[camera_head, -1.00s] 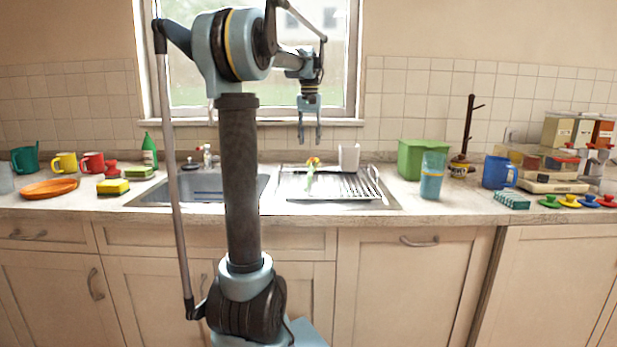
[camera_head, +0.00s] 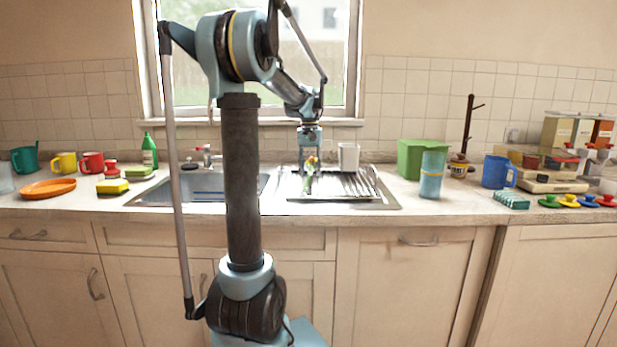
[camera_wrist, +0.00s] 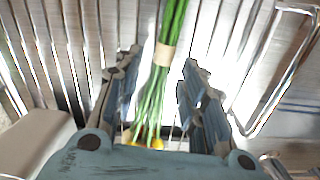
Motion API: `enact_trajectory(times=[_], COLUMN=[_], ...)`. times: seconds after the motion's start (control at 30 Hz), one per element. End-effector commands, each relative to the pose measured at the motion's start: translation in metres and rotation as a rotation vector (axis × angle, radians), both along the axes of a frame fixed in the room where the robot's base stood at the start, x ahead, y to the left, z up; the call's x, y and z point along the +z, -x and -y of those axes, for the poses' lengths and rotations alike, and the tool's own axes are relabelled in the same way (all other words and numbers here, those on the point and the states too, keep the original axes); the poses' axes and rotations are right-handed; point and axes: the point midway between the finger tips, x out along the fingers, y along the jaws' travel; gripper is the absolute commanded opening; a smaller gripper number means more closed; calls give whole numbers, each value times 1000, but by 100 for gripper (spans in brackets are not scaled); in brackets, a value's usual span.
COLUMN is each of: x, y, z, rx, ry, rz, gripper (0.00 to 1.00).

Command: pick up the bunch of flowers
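The bunch of flowers (camera_head: 311,161) is at the left part of the metal drying rack (camera_head: 350,186), right of the sink. In the wrist view its green stems (camera_wrist: 173,28) have a tan band around them, and orange and yellow blooms show at the bottom edge, partly cut off by my gripper's body. My gripper (camera_head: 310,169) points down at the bunch. In the wrist view my gripper (camera_wrist: 160,62) is open, with one finger on each side of the stems and bright gaps between. Whether the fingers reach down to stem height is hard to tell.
A white cup (camera_head: 348,157) stands just right of my gripper at the rack's back. The sink basin (camera_head: 205,186) lies to the left. A green box (camera_head: 415,160) and a blue tumbler (camera_head: 432,175) stand right of the rack. The window wall is close behind.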

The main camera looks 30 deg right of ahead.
Motion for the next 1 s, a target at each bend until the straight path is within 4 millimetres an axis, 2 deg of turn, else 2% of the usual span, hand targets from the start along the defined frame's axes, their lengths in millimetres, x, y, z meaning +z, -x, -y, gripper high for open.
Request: enact_trajectory(times=[0.3, 0.33, 0.47, 0.5, 0.83, 1.0], x=[-6, -6, -6, -6, -5, 7], y=[0, 0, 0, 1, 1, 1], z=[1, 1, 1, 1, 1, 1], rx=[-1, -1, -1, -1, -1, -2], ry=[0, 0, 0, 0, 0, 0], rz=[0, 0, 0, 0, 0, 0], gripper=[38, 34, 4, 0, 0, 0])
